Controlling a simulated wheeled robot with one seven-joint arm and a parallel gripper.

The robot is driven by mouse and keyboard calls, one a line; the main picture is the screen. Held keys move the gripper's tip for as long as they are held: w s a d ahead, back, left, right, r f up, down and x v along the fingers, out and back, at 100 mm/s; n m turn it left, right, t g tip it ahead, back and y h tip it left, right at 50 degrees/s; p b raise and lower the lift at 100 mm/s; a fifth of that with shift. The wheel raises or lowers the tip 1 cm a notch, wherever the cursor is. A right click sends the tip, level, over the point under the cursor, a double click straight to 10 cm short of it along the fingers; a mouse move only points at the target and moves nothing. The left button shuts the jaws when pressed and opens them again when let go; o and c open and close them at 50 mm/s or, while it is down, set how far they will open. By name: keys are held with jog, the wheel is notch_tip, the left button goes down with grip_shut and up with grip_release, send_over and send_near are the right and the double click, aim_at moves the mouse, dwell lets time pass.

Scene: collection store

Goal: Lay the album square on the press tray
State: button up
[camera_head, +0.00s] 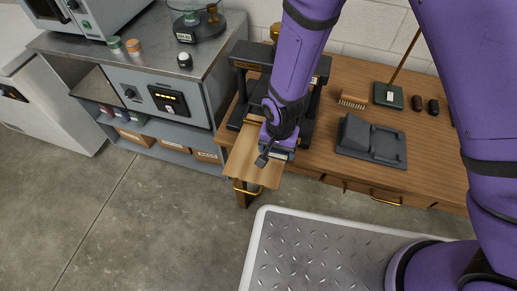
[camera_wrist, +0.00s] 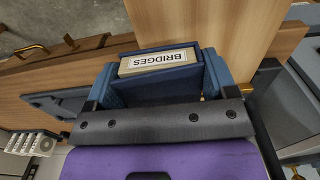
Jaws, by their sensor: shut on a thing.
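The album is dark blue with a cream label reading BRIDGES. In the wrist view the album (camera_wrist: 160,62) sits between my fingers, its labelled side facing the camera. In the head view only a blue part of the album (camera_head: 284,154) shows beside my wrist. My gripper (camera_head: 270,150) is shut on it, over the right side of the press tray; my fingers also show in the wrist view (camera_wrist: 162,80). The press tray (camera_head: 252,165) is a pale wooden board reaching out from the black press (camera_head: 250,62). I cannot tell whether the album touches the tray.
A dark grey cradle (camera_head: 371,142), a brush (camera_head: 352,101) and a stand with a rod (camera_head: 388,96) are on the wooden bench to the right. A grey cabinet (camera_head: 165,95) stands left of the tray.

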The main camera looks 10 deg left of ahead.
jog(key=a, duration=0.4)
jog(key=w+a, duration=0.1)
jog(key=shift+a+f, duration=0.3)
jog(key=shift+a, duration=0.1)
jog(key=shift+f, duration=1.75)
jog(key=shift+f, duration=0.1)
jog(key=o, duration=1)
jog(key=shift+c, duration=0.2)
notch_tip(320, 180, up, 12)
